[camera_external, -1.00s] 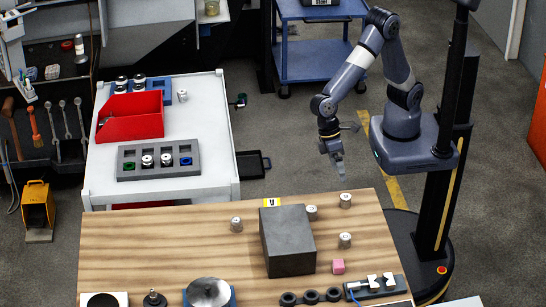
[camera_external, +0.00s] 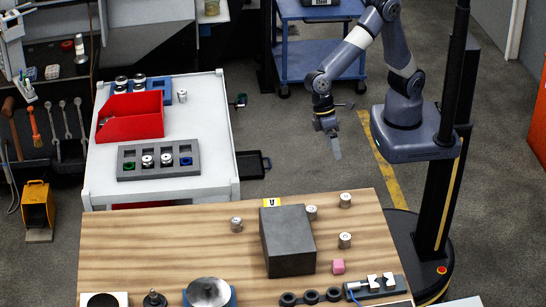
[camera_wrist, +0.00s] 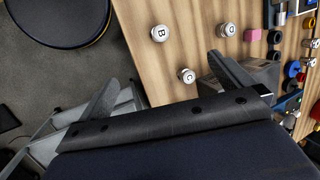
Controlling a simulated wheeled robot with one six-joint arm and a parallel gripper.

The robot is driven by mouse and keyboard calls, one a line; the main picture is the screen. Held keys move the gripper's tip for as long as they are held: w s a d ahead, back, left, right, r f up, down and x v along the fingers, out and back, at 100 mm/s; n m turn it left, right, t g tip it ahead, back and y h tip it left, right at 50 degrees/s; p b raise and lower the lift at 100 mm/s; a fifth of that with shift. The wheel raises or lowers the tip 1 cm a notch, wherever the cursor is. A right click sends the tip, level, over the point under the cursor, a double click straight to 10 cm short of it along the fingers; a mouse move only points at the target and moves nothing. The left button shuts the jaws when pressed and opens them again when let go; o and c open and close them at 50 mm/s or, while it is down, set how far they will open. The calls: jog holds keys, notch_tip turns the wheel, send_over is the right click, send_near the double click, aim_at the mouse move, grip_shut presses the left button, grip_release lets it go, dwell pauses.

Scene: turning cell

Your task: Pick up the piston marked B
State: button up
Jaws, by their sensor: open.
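The piston marked B (camera_wrist: 159,33) is a silver cylinder with a white lettered top, standing upright on the wooden table near its edge in the wrist view. In the external view it appears to be the piston (camera_external: 345,200) at the table's far right. My gripper (camera_external: 336,152) hangs above and beyond the far table edge, apart from every piston. In the wrist view its two fingers (camera_wrist: 163,70) are spread wide with nothing between them. The piston marked C (camera_wrist: 186,75) and another, apparently marked D (camera_wrist: 228,30), stand nearby.
A dark grey block (camera_external: 288,245) stands on the wooden table (camera_external: 160,250), close beside one piston (camera_external: 311,212). Another piston (camera_external: 236,224) is left of it. A pink cube (camera_external: 338,266) lies near the front right. A white cart (camera_external: 215,130) carries a red bin (camera_external: 130,115).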

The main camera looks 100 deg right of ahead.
jog(key=c, duration=0.9)
